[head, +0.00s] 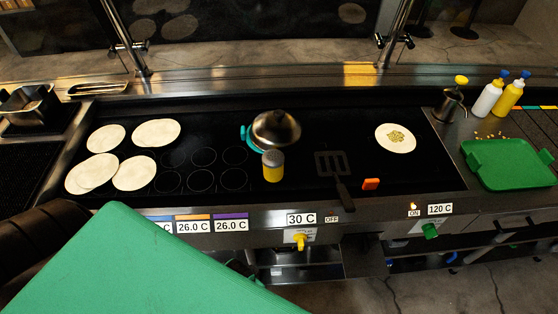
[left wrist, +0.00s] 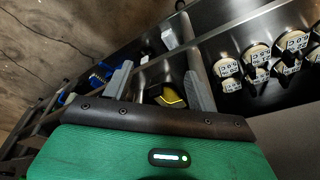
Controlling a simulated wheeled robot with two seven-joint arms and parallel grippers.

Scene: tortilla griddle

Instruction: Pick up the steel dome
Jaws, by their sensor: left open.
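The steel dome (head: 277,128) sits on the black griddle (head: 230,125), near its middle. A teal item (head: 246,137) shows at the dome's left and under its edge. A yellow jar with a grey lid (head: 273,166) stands close in front of the dome and overlaps its lower edge in the head view. My left gripper (left wrist: 160,84) is open in the left wrist view, with nothing between its two grey fingers. My green left arm fills the lower left of the head view, below the griddle's front edge. The dome is not seen in the left wrist view. My right gripper is not in view.
Several tortillas (head: 133,172) lie on the griddle's left part. A topped tortilla (head: 396,138) lies at the right. A black spatula (head: 333,170) and an orange block (head: 371,184) are near the front edge. A green tray (head: 508,166) and squeeze bottles (head: 488,98) stand farther right.

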